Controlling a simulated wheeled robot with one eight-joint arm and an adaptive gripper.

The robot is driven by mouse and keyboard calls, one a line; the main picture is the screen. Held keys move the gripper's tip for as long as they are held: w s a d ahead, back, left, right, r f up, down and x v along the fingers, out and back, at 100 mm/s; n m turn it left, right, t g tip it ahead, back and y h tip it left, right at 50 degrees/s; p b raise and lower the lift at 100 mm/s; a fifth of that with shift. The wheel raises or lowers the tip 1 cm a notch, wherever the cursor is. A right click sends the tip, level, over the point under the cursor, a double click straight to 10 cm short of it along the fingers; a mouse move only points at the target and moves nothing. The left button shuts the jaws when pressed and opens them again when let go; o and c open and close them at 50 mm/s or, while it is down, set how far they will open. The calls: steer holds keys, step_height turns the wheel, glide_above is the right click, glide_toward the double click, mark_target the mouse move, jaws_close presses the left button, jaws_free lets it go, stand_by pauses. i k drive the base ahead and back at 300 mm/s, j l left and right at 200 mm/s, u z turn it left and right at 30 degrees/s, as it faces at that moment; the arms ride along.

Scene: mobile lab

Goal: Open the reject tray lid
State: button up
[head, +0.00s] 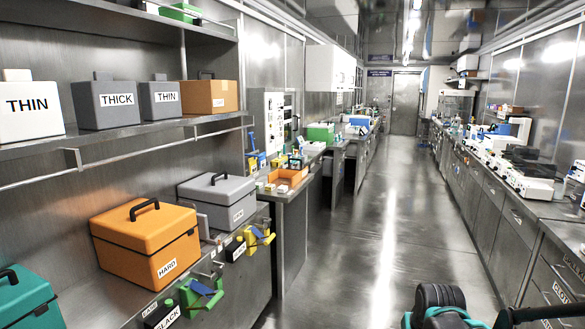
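No label that I can read says reject, so I cannot tell which container is the reject tray. Three lidded boxes with black lid handles stand on the left bench, all with lids down: an orange box (147,242) labelled HARD, a grey box (224,198) behind it with a label too small to read, and a teal box (27,302) cut off at the left edge. Black and teal parts of my arm show at the bottom right. My gripper's fingertips cannot be made out there.
A shelf (120,140) above the left bench holds boxes marked THIN and THICK and a cardboard box (210,97). Green (200,297) and yellow (256,240) clamp-like parts stick out from the bench front. The aisle floor (365,230) is clear. The right counter (520,195) carries instruments.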

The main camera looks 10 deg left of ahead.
mark_target(294, 166)
steer(key=i+u, duration=0.2)
steer(key=i, duration=0.8)
